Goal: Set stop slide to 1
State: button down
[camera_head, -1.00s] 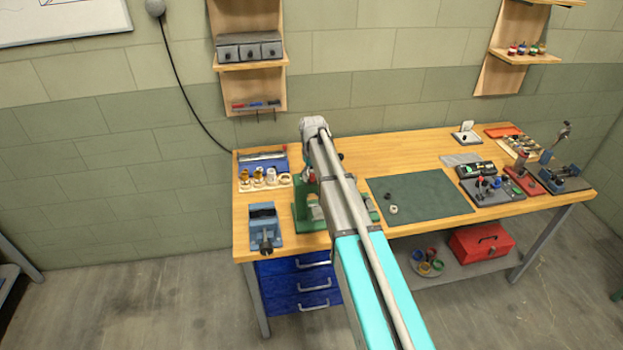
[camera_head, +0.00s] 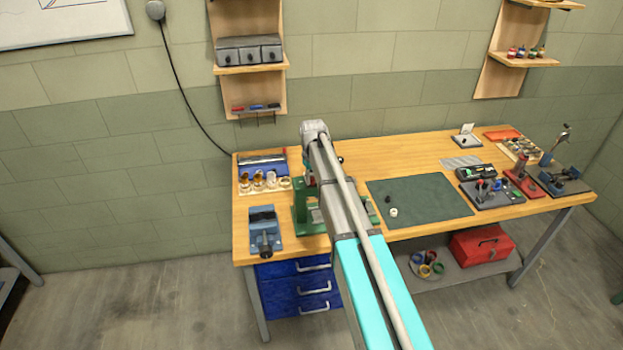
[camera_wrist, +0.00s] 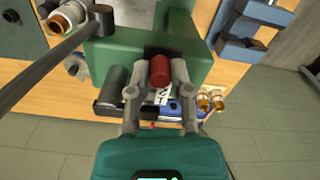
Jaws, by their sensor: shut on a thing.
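The green press-like fixture (camera_head: 301,214) stands on the bench, partly hidden behind my arm in the head view. In the wrist view its green body (camera_wrist: 110,62) fills the upper middle. A red cylindrical knob (camera_wrist: 160,72), which I take to be the stop slide's grip, sits at a dark slot in that body. My gripper (camera_wrist: 157,80) is shut on the red knob, with one finger on each side. A white marked label (camera_wrist: 163,97) shows partly below the knob; its markings are not readable. In the head view my gripper is hidden.
A blue vise (camera_head: 264,228) stands left of the fixture. Brass and white parts (camera_head: 265,180) sit behind it. A dark green mat (camera_head: 425,195) lies right of my arm. A grey bar (camera_wrist: 60,52) crosses the wrist view's upper left.

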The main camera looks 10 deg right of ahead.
jog(key=shift+s, duration=2)
jog(key=c, duration=0.5)
grip_release()
jog(key=shift+c, duration=0.2)
jog(key=s+f+m+b, duration=0.1)
jog(key=s+f+b, duration=0.2)
jog(key=s, duration=0.9)
jog(key=s+f+m+b, duration=0.1)
jog(key=s+f+b, duration=0.3)
jog(key=s, duration=0.9)
jog(key=shift+a+f+m, duration=0.15)
jog(key=shift+f+m, duration=0.05)
jog(key=shift+m, duration=0.1)
jog(key=shift+s, duration=0.1)
